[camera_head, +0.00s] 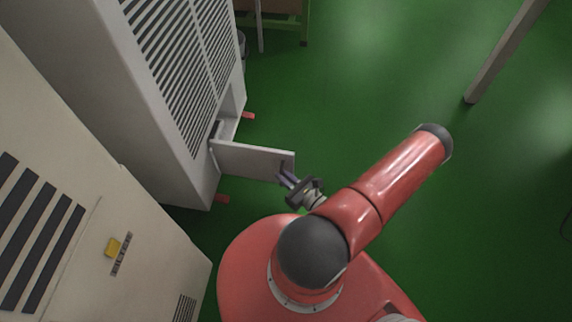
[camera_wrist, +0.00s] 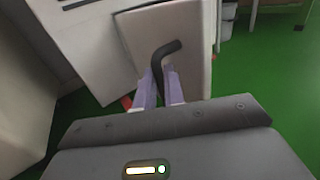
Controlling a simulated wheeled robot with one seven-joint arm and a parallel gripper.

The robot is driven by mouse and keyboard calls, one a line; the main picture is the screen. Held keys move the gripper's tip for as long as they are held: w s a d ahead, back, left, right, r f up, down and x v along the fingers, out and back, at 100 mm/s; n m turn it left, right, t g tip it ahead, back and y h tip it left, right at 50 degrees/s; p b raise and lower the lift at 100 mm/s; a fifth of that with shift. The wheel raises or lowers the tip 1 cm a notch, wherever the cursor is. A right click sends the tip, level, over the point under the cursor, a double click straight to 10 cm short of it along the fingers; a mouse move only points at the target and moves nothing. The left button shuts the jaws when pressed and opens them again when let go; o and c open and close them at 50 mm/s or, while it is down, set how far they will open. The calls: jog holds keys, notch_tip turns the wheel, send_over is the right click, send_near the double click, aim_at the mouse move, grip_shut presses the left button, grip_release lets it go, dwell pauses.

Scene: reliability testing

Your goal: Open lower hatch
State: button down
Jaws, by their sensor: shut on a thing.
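The lower hatch (camera_head: 252,160) is a light grey door low on the large slatted cabinet. It stands swung well out from the cabinet, and the opening behind it shows in the head view. In the wrist view the hatch panel (camera_wrist: 190,28) faces me, with a dark bent handle (camera_wrist: 161,57) on it. My gripper (camera_head: 286,180) is at the outer end of the hatch. In the wrist view my gripper's purple fingers (camera_wrist: 160,88) are shut on the handle's lower part, which is partly hidden between them.
The slatted cabinet (camera_head: 180,60) stands at the upper left on small red feet (camera_head: 222,198). A beige cabinet (camera_head: 80,220) with a yellow knob (camera_head: 113,246) is at the lower left. Green floor (camera_head: 370,90) is clear to the right, up to a grey post (camera_head: 505,52).

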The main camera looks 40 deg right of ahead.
jog(key=shift+s+a+r, duration=0.1)
jog(key=shift+s+a, duration=0.15)
jog(key=shift+a, duration=0.65)
jog(key=shift+s+a, duration=0.25)
jog(key=shift+a, duration=0.65)
jog(key=c, duration=1.5)
grip_release()
jog(key=shift+d, duration=0.1)
